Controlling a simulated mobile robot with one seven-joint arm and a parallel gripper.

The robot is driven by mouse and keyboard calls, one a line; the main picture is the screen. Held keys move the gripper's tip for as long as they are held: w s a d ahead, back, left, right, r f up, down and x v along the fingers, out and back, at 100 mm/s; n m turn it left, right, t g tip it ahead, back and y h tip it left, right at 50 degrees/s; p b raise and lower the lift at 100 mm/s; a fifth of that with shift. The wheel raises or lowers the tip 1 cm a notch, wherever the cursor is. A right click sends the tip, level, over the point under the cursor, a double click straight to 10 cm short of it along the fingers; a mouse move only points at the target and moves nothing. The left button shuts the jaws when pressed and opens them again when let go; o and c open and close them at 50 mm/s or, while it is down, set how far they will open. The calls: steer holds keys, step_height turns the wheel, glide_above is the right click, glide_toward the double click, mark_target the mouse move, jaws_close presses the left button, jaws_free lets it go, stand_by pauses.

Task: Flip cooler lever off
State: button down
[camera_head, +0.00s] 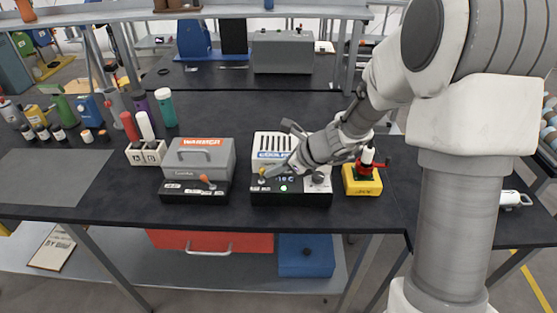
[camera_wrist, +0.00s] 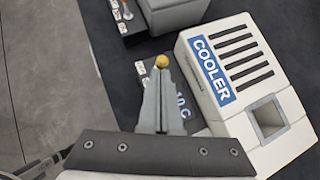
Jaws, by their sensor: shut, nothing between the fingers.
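The cooler (camera_head: 272,142) is a white slotted box with a blue label on a black front panel (camera_head: 290,199) that shows a small display and a green light. It also shows at the right of the wrist view (camera_wrist: 240,60). The lever's yellow knob (camera_wrist: 161,61) is right at my fingertips in the wrist view; the lever's stem is hidden behind the fingers. My gripper (camera_head: 267,174) reaches in from the right, low over the panel's left part. Its fingers (camera_wrist: 158,88) are together with nothing held. I cannot tell whether they touch the knob.
The grey warmer (camera_head: 200,157) with an orange-tipped lever (camera_head: 206,180) stands just left of the cooler. A yellow box (camera_head: 361,181) with a red and white part stands to the right. Bottles (camera_head: 165,107) stand at the left. The dark bench behind the cooler is clear.

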steer(key=a+r+h+p, duration=0.1)
steer(key=p, duration=0.1)
steer(key=shift+a+r+p, duration=0.1)
steer(key=shift+r+p, duration=0.1)
steer(key=shift+p, duration=0.2)
steer(key=a+h+p, duration=0.1)
steer(key=h+p, duration=0.1)
steer(key=shift+n+p, duration=0.35)
steer(key=shift+n, duration=0.05)
steer(key=shift+a+f, duration=0.1)
steer(key=shift+f, duration=0.2)
steer(key=shift+r+p, duration=0.85)
steer(key=shift+p, duration=0.1)
